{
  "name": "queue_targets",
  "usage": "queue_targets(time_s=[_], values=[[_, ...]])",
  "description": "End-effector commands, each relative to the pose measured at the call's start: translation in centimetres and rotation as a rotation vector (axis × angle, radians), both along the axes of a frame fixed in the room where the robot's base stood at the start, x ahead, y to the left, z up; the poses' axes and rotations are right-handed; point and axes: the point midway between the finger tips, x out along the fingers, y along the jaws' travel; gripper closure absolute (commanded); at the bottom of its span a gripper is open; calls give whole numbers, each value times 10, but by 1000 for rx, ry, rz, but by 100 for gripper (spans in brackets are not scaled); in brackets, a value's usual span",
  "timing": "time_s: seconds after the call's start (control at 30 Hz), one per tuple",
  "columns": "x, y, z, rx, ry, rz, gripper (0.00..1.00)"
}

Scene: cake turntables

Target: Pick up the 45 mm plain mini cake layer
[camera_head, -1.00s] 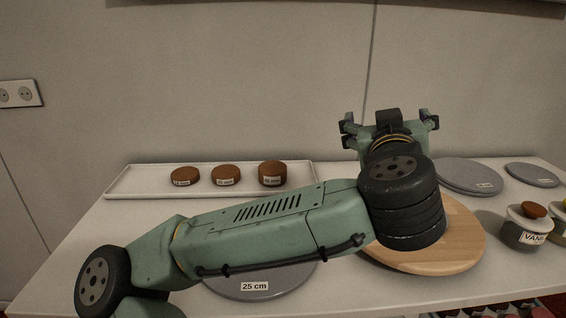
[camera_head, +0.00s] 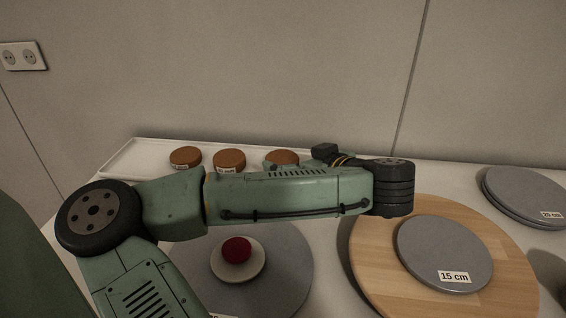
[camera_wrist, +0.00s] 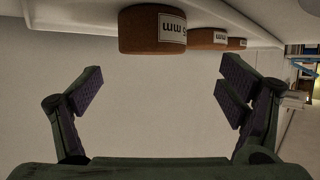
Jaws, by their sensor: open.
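Three brown mini cake layers stand in a row on a long white tray (camera_head: 122,160) in the head view: a left one (camera_head: 186,157), a middle one (camera_head: 230,160) and a right one (camera_head: 281,157), partly hidden by my arm. Their labels are too small to read there. In the wrist view, upside down, the nearest layer (camera_wrist: 150,32) has a label whose visible end reads "5 mm"; its first part is cut off. The other two (camera_wrist: 206,39) are behind it to the right. My gripper (camera_wrist: 162,85) is open and empty, with the nearest layer beyond its fingertips. My arm hides the gripper's fingers in the head view.
A grey disc (camera_head: 285,270) with a small pale round piece and red top (camera_head: 237,250) lies in front of my arm. A 15 cm grey disc (camera_head: 440,250) rests on a round wooden board (camera_head: 370,265) at right. A 20 cm disc stack (camera_head: 525,195) is at far right. A wall stands behind.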

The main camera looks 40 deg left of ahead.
Motion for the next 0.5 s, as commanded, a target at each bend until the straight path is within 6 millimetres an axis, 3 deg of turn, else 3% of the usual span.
queue_targets(time_s=[0.5], values=[[14, 27, -18, -6, -2, -1, 11]])
